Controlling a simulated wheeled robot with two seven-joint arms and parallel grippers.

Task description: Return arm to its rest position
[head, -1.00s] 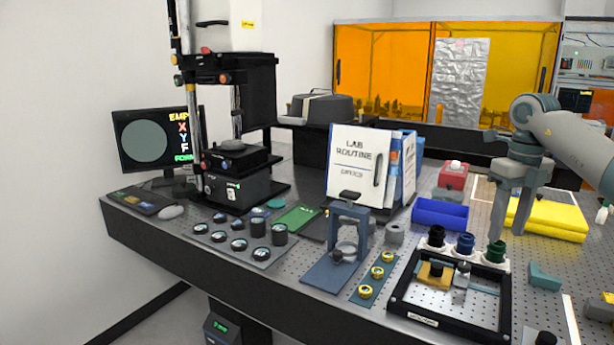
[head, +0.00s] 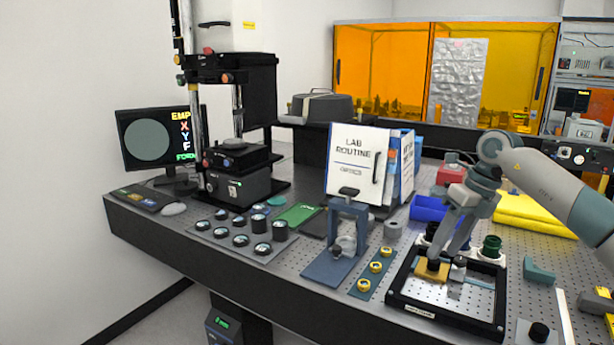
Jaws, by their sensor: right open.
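My right arm (head: 560,185) comes in from the right edge of the head view and reaches over the bench. My right gripper (head: 447,254) is open and points down and left. Its fingertips appear at a gold-coloured block (head: 430,272) and a small metal part in a black-framed tray (head: 410,306). I cannot tell whether the fingers touch either. The gripper partly hides the row of dark-capped holders behind the tray; the green-topped one (head: 491,246) shows to its right. My left gripper is not in view.
A blue bin (head: 425,209) and yellow cloths (head: 535,212) lie behind the gripper. A blue-grey stand (head: 345,225), brass-ringed parts (head: 375,267) and an upright binder (head: 355,165) are to its left. A teal wedge (head: 538,270) lies right of the tray.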

